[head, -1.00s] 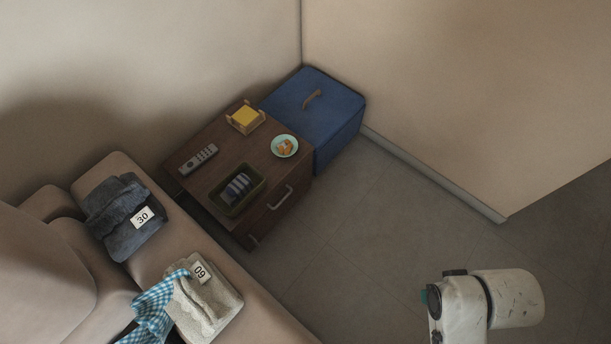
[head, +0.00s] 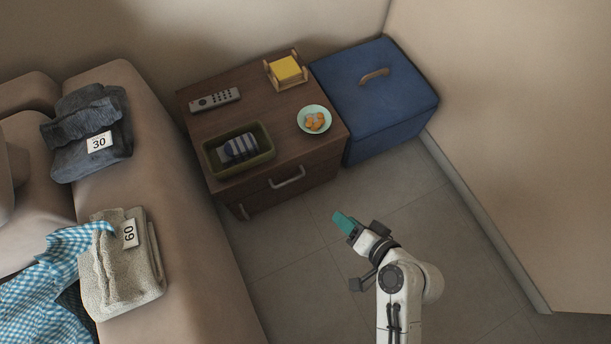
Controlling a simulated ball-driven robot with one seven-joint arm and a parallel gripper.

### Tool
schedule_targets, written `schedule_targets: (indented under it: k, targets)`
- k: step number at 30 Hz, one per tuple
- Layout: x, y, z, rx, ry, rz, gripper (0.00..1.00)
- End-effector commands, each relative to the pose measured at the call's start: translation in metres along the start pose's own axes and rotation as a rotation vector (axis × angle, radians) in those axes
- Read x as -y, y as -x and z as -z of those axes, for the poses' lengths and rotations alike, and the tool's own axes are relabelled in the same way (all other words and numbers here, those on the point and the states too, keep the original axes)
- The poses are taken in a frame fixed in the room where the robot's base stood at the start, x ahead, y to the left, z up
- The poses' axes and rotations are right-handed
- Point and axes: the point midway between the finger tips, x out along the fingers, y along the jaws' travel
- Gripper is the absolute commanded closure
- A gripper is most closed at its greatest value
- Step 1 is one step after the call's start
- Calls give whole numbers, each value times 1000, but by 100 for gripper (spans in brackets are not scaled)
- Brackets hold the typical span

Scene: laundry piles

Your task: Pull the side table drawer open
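The brown side table (head: 215,116) stands between the sofa and a blue box. Its drawer front (head: 258,190) faces the open floor and looks closed. A pale metal bar handle (head: 288,179) sits on the drawer front. My gripper (head: 345,222) is in front of the table, to the lower right of the handle and clear of it. A teal part shows at its tip. The view is too small to tell whether its fingers are open or shut.
On the table are a remote (head: 215,99), a yellow note holder (head: 286,69), a plate of snacks (head: 314,120) and a dark green tray (head: 264,157). The blue box (head: 375,100) adjoins the table. The sofa (head: 190,230) bounds the left; bare floor (head: 290,245) lies in front.

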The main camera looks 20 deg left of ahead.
Motion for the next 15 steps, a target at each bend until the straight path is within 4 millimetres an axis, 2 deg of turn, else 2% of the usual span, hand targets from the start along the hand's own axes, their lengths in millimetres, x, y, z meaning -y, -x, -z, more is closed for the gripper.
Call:
schedule_targets:
  k: [1,3,8,15]
  targets:
    - [-8,-25,-10,-18,-27,41,62]
    - [-8,-47,-15,-48,-73,95,62]
    - [-13,-93,-27,-117,-196,200,62]
    - [-30,-153,-48,-212,-404,299,62]
